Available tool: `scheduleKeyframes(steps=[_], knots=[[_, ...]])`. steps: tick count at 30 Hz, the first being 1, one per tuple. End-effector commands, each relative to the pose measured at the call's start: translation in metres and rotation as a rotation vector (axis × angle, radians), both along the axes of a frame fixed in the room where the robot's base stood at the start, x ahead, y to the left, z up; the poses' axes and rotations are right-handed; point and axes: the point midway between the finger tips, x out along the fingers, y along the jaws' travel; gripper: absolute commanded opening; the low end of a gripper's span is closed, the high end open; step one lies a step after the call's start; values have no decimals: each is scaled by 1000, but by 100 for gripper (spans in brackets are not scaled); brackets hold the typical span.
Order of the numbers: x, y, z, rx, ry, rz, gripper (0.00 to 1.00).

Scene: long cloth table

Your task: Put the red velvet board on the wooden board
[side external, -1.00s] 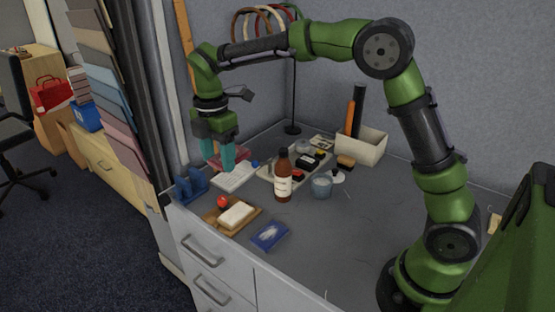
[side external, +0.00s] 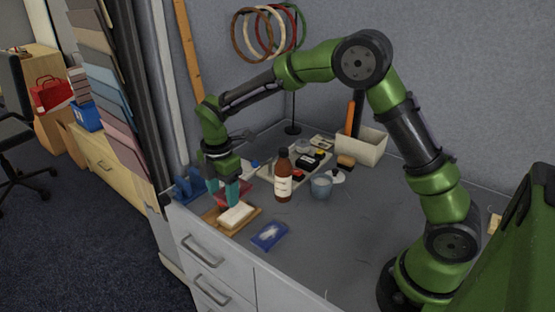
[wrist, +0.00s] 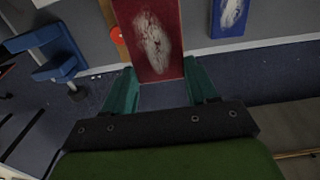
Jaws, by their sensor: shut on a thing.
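The red velvet board (wrist: 152,38) has a pale smear on its face. In the wrist view its near end lies between the two teal fingers of my gripper (wrist: 160,78), which is shut on it. In the side view my gripper (side external: 224,196) is low beside the wooden board, and only part of the red board (side external: 240,187) shows behind the fingers. The wooden board (side external: 210,216) lies near the table's front left edge, with a white block (side external: 237,214) on it. I cannot tell whether the red board touches anything below.
A blue stand (side external: 189,186) is close on the left. A blue board (side external: 269,235) with a pale smear lies to the right. A brown bottle (side external: 283,178), a blue glass (side external: 320,187) and a tray with small items stand behind. The table's right middle is clear.

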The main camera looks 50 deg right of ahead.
Motion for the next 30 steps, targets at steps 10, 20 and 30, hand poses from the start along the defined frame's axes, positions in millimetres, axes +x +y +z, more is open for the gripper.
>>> scheduleKeyframes(steps=[10,20,30], knots=[[-1,-1,-37,-1,5,0,27],[0,0,-59,0,2,0,27],[0,0,-61,0,1,0,27]])
